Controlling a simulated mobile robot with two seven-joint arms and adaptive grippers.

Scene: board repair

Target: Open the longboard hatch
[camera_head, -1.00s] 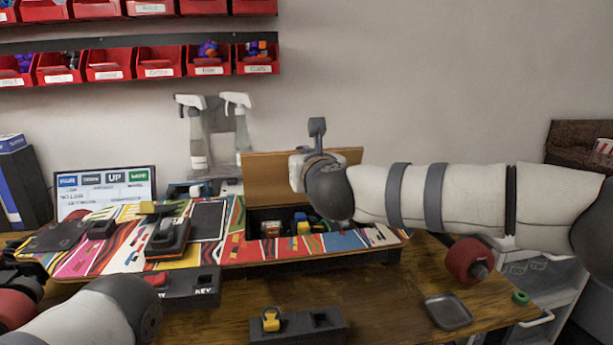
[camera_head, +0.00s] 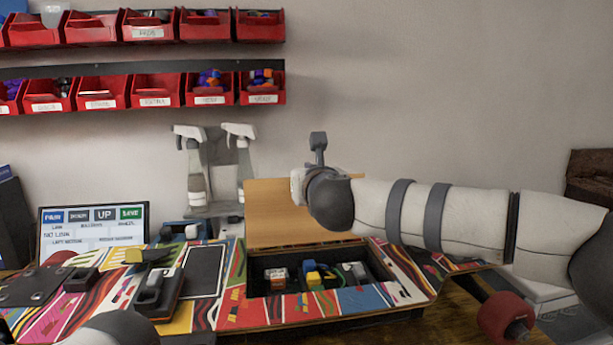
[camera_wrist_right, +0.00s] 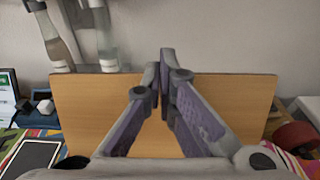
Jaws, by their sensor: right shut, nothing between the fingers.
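The longboard (camera_head: 215,310) lies on the workbench with a colourful patterned deck. Its wooden hatch lid (camera_head: 275,215) stands up at the back edge of the compartment (camera_head: 355,293), which is open and holds several small parts. My right arm reaches in from the right, with its wrist in front of the lid's upper right part; its fingers are hidden in the head view. In the right wrist view my right gripper (camera_wrist_right: 166,55) is shut and empty, its fingertips in front of the lid (camera_wrist_right: 85,115). My left gripper is out of view.
A screen (camera_head: 95,232) and two spray bottles (camera_head: 196,180) stand behind the board. Red bins (camera_head: 155,90) hang on the wall. A red wheel (camera_head: 503,318) is at the board's right end. A dark tool (camera_head: 155,290) sits on the deck left of the compartment.

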